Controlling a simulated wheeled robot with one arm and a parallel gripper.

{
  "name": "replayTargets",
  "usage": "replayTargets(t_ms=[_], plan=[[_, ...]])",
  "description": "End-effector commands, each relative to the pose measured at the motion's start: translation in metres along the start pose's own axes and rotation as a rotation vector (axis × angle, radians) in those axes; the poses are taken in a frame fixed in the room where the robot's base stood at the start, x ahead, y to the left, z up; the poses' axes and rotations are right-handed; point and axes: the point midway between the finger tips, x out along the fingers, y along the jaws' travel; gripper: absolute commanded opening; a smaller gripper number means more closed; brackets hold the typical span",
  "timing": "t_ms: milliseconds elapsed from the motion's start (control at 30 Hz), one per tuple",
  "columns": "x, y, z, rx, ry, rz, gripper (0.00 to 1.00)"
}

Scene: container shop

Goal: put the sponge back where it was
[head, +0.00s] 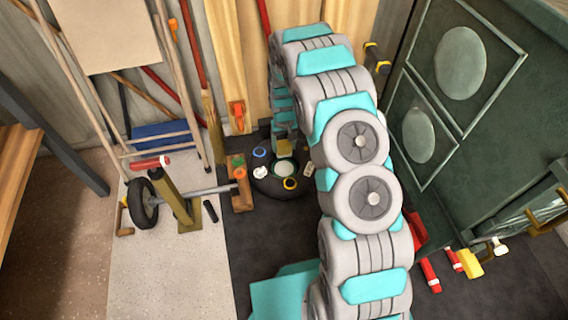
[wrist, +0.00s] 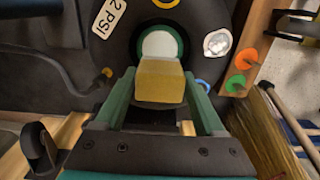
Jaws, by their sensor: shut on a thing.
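The sponge is a yellow block (wrist: 160,82) between the two green fingers of my gripper (wrist: 162,98) in the wrist view. My gripper is shut on it. In the head view the sponge (head: 284,147) shows small and yellow at the end of my arm, over the far side of a black round tyre-like object (head: 268,186). The same black object fills the top of the wrist view (wrist: 205,62), with a white disc in a green ring (wrist: 160,44) just beyond the sponge. I cannot tell whether the sponge touches it.
A broom (head: 213,125) leans behind. A wheel on an axle (head: 143,203) lies left. A green cabinet (head: 450,110) stands right.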

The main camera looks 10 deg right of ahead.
Motion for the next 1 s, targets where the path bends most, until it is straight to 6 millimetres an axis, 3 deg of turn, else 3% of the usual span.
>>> replayTargets(t_ms=[300,467,700,1000], plan=[[0.050,0.000,0.001,0.001,-0.002,0.000,0.27],[0.061,0.000,0.000,0.000,0.000,0.000,0.27],[0.092,0.000,0.001,-0.001,-0.002,0.000,0.27],[0.095,0.000,0.000,-0.001,0.001,0.000,0.27]])
